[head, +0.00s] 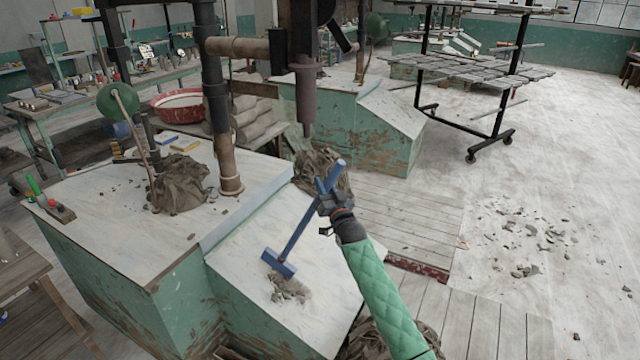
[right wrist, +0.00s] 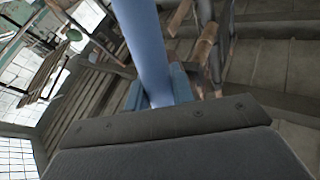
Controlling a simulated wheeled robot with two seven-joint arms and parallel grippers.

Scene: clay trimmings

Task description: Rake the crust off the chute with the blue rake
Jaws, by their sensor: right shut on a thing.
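The blue rake (head: 297,230) shows in the head view, its handle slanting from upper right down to a flat blue head (head: 278,263) on the sloping chute (head: 248,270). A small grey-brown patch of crust (head: 289,288) lies on the chute just below the rake's head, close against it; I cannot tell whether they touch. My right gripper (head: 329,200) is shut on the rake's handle near its upper end. In the right wrist view the blue handle (right wrist: 146,45) rises between the jaws. My left gripper is not in view.
A clay heap (head: 322,170) lies behind the chute, and another (head: 180,188) on the bench top left of it. A dark pipe (head: 215,100) stands on the bench. A wheeled black rack (head: 475,75) stands at the back right. Crumbs (head: 520,235) litter the open floor.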

